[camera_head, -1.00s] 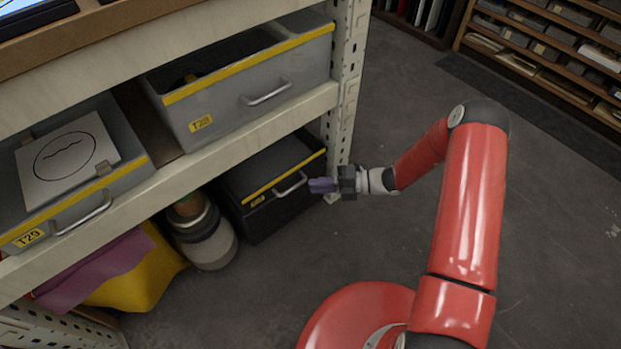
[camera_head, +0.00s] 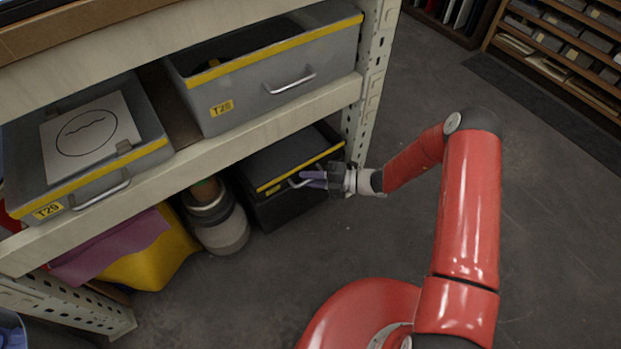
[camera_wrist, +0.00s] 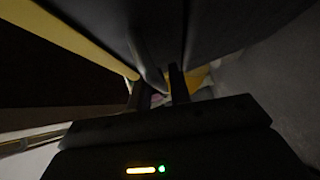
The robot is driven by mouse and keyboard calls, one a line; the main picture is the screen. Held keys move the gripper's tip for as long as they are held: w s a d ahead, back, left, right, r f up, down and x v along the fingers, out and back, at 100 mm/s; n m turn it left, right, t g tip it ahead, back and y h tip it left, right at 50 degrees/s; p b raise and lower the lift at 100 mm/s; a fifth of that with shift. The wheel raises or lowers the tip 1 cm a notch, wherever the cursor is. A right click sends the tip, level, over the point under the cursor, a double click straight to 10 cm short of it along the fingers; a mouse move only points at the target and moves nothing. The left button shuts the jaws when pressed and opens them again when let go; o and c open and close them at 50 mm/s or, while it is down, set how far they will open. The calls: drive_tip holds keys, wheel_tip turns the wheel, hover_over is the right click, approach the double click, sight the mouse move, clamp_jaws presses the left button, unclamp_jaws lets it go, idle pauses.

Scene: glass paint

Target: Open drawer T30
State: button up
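A black drawer with a yellow top edge (camera_head: 290,205) sits on the lowest level of the shelf unit; its small yellow label is too small to read. Its metal handle (camera_head: 296,182) is on the front face, and it also shows in the wrist view as a grey bar (camera_wrist: 147,60). My gripper (camera_head: 313,179) is at the right part of this handle. In the wrist view my gripper's two dark fingers (camera_wrist: 160,92) stand apart, with the lower part of the handle bar between them. I cannot tell whether they touch it.
Grey drawer T28 (camera_head: 280,78) and drawer T29 (camera_head: 97,185) are on the shelf above. A grey canister (camera_head: 220,232) stands left of the black drawer, beside yellow and purple material (camera_head: 150,255). The shelf post (camera_head: 372,75) rises close by my gripper. The floor (camera_head: 560,200) to the right is clear.

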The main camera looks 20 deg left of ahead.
clamp_jaws()
drive_tip(key=s+d+p, duration=0.4)
drive_tip(key=s+d, duration=1)
drive_tip(key=d, duration=0.2)
drive_tip(key=shift+s+d, duration=0.15)
drive_tip(key=shift+d, duration=0.25)
unclamp_jaws()
